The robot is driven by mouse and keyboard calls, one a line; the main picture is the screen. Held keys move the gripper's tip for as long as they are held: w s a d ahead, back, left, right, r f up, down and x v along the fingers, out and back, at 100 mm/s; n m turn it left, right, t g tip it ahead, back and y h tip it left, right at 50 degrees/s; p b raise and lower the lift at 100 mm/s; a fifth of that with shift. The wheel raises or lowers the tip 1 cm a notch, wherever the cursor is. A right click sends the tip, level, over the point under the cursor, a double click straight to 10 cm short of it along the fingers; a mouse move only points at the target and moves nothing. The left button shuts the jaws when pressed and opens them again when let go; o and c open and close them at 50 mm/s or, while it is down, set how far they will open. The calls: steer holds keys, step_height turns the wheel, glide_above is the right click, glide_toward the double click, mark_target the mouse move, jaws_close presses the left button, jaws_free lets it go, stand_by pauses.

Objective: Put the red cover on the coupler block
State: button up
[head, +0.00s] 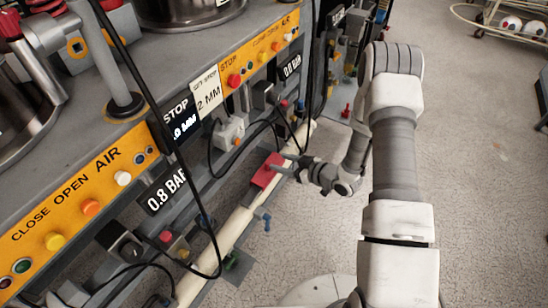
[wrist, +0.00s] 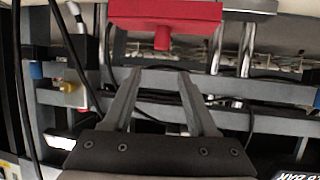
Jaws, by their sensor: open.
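The red cover (head: 267,170) appears as a red block with a short knob on the cream pipe or ledge in front of the machine. In the wrist view the cover (wrist: 165,12) spans the top, with its knob pointing toward my gripper. My gripper (head: 288,163) is just right of the cover. In the wrist view my gripper (wrist: 160,73) is open and empty, its fingertips short of the knob and roughly lined up with it. I cannot tell for sure which part is the coupler block; a fitting with red and yellow parts (head: 172,243) sits low on the machine.
Black cables (head: 180,150) hang across the machine front. An orange button panel (head: 75,205) and a grey box (head: 228,132) are on the machine's side. The cream pipe (head: 236,217) runs along its base. The speckled floor at right is mostly clear, with a ball cart (head: 505,22) far back.

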steer(key=p+v, duration=0.2)
steer(key=v, duration=0.5)
steer(key=w+d+r+m+h, duration=0.1)
steer(key=w+d+r+h, duration=0.2)
steer(key=r, duration=0.3)
steer(key=w+d+r+h, duration=0.3)
steer(key=d+r, duration=0.1)
steer(key=r, duration=0.2)
steer(key=s+d+r+m+h, duration=0.3)
steer(key=r+h, duration=0.1)
steer(key=r, duration=0.7)
steer(key=s+r+m+g+h, duration=0.15)
steer(key=s+r+m, duration=0.25)
steer(key=s+r, duration=0.6)
steer(key=s+a+r+g+y, duration=0.1)
steer(key=s+a, duration=0.2)
steer(key=s, duration=0.5)
steer(key=s+a+r+m+g, duration=0.1)
steer(key=s+a, duration=0.2)
steer(key=s, duration=0.5)
steer(key=shift+a+m+y, duration=0.25)
steer(key=shift+m+y, duration=0.05)
steer(key=shift+y, duration=0.05)
steer(key=shift+s, duration=0.1)
step_height(320, 180, up, 22)
steer(key=p, duration=2.1)
steer(key=shift+p, duration=0.4)
steer(key=shift+r, duration=0.15)
